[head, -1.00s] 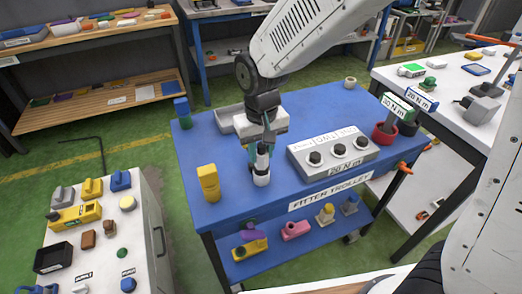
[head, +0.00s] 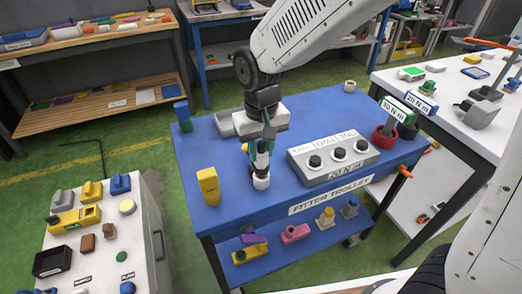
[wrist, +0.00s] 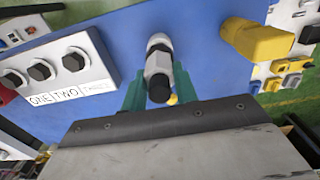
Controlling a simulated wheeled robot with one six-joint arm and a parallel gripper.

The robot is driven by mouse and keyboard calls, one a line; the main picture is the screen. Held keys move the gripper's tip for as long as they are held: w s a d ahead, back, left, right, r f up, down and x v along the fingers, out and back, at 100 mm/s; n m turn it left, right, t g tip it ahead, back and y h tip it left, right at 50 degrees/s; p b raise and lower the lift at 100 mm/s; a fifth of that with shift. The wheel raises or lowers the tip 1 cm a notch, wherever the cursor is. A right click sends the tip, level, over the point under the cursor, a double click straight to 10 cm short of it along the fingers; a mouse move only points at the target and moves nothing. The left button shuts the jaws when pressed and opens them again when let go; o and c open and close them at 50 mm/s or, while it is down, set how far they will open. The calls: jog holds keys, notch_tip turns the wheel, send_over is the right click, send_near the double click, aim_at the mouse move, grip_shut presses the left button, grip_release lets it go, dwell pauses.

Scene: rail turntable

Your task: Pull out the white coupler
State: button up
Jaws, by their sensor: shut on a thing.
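The white coupler (wrist: 158,66) is an upright piece with a black end, between the teal fingers of my gripper (wrist: 159,90) in the wrist view. My gripper (head: 263,148) is shut on it above the blue fitter trolley top. Below the coupler is a dark band and a white round base (head: 261,183) standing on the trolley; the base also shows in the wrist view (wrist: 158,40). I cannot tell whether the coupler and the base are apart. The fingers partly hide the coupler in the head view.
A yellow block (head: 208,186) stands left of the base. A grey box with several black knobs (head: 333,160) stands to the right. A grey tray (head: 226,124) lies behind my gripper. The blue trolley top (head: 230,207) is clear near the front left.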

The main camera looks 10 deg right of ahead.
jog(key=shift+r, duration=2.7)
jog(key=shift+r, duration=0.1)
jog(key=shift+r, duration=2.4)
